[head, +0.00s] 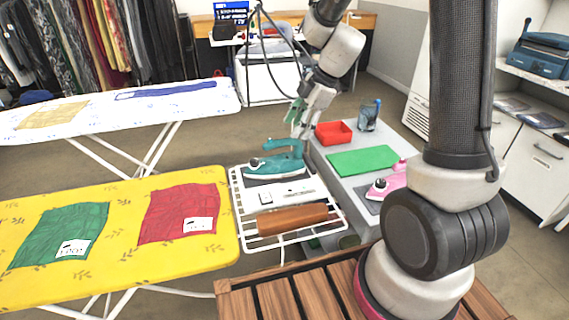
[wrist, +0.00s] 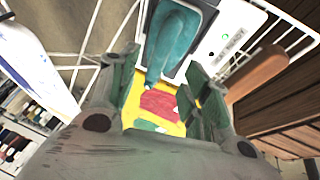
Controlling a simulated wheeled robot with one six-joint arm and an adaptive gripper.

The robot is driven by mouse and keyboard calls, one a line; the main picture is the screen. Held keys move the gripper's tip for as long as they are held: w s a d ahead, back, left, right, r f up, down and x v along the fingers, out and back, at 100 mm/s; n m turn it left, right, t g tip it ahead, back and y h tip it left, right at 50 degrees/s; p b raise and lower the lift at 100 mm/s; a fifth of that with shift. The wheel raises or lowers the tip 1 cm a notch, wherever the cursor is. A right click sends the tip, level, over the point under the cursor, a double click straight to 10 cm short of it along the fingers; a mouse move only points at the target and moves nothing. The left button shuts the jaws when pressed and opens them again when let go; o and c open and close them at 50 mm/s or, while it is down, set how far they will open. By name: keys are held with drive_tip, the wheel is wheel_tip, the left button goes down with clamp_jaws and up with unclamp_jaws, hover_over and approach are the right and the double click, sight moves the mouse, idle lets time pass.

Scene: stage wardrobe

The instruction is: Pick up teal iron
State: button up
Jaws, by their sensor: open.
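The teal iron (head: 277,162) rests on a grey pad on the white wire rack (head: 240,212) at the end of the yellow ironing board. Its handle side faces up. My gripper (head: 298,112) is above and just behind the iron in the head view, pointing down, with its fingers apart. In the wrist view, the teal iron (wrist: 171,45) lies ahead of my open gripper (wrist: 160,90), and its near end reaches between the fingertips. Nothing is held. Whether the fingers touch the iron cannot be told.
A brown wooden roller (head: 291,219) lies on the rack's near part. The yellow board (head: 125,235) carries green and red cloths. A grey table (head: 335,181) to the right holds a red tray (head: 333,133), a green cloth (head: 363,160) and a pink iron (head: 386,186).

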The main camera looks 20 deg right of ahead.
sight(289, 139)
drive_tip(key=x, duration=0.7)
drive_tip(key=shift+w+a+f, duration=0.1)
clamp_jaws()
